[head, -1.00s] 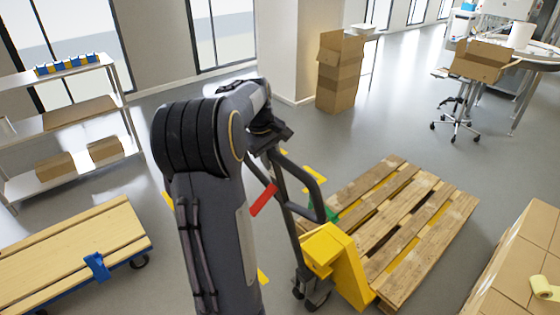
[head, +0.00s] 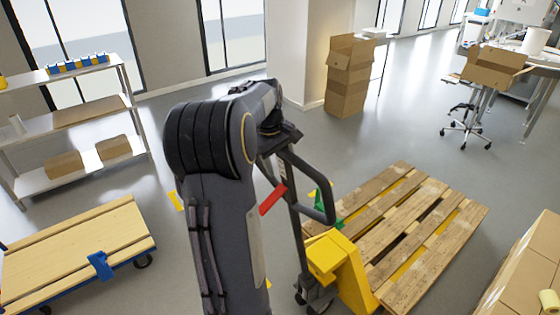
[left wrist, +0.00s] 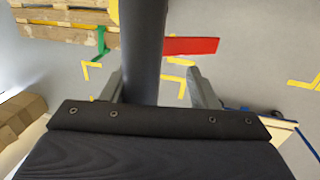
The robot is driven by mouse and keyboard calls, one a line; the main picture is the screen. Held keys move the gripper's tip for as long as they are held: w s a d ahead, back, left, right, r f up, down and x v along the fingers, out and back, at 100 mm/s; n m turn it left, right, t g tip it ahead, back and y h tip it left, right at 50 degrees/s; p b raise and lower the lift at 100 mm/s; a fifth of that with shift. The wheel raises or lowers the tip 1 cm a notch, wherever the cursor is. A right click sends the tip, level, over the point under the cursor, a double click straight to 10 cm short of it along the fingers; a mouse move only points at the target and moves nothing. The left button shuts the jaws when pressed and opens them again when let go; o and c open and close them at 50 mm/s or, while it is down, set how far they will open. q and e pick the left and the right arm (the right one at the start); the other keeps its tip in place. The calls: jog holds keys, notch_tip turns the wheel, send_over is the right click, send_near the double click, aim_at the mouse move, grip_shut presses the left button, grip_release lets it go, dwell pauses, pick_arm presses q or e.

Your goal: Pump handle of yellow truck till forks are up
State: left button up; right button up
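The yellow pallet truck (head: 350,275) stands at lower centre in the head view. The bar is close to the left finger, with a gap to the right one. In the head view my arm hides the fingers. My right gripper is not in view.
A flat wooden cart (head: 75,250) stands at lower left, before a shelf (head: 75,125). Stacked cartons (head: 525,265) fill the lower right. A brown box stack (head: 348,80) and an office chair (head: 466,130) stand further back. Grey floor between them is free.

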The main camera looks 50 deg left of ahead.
pick_arm(q)
jog(key=v, duration=0.8)
jog(key=s+d+f+m+t+h, duration=0.1)
jog(key=d+m, duration=0.3)
jog(key=d, duration=0.4)
jog(key=s+d+f+m+t+h, duration=0.1)
jog(key=s+d+m, duration=0.15)
jog(key=d, duration=0.55)
jog(key=s+d+f+m+b, duration=0.1)
jog(key=s+d+f+m, duration=0.2)
jog(key=d, duration=0.3)
jog(key=s+d+f+m+h+b, duration=0.1)
jog(key=s+d+f+m+b, duration=0.1)
jog(key=d+f, duration=0.3)
jog(key=s+d+f+m+t+b, duration=0.1)
jog(key=s+d+f+m, duration=0.3)
jog(key=d, duration=0.3)
jog(key=shift+s+d+f+m+h+b, duration=0.15)
jog(key=shift+s+f+m+h+b, duration=0.2)
jog(key=shift+m, duration=0.2)
jog(key=shift+r, duration=0.1)
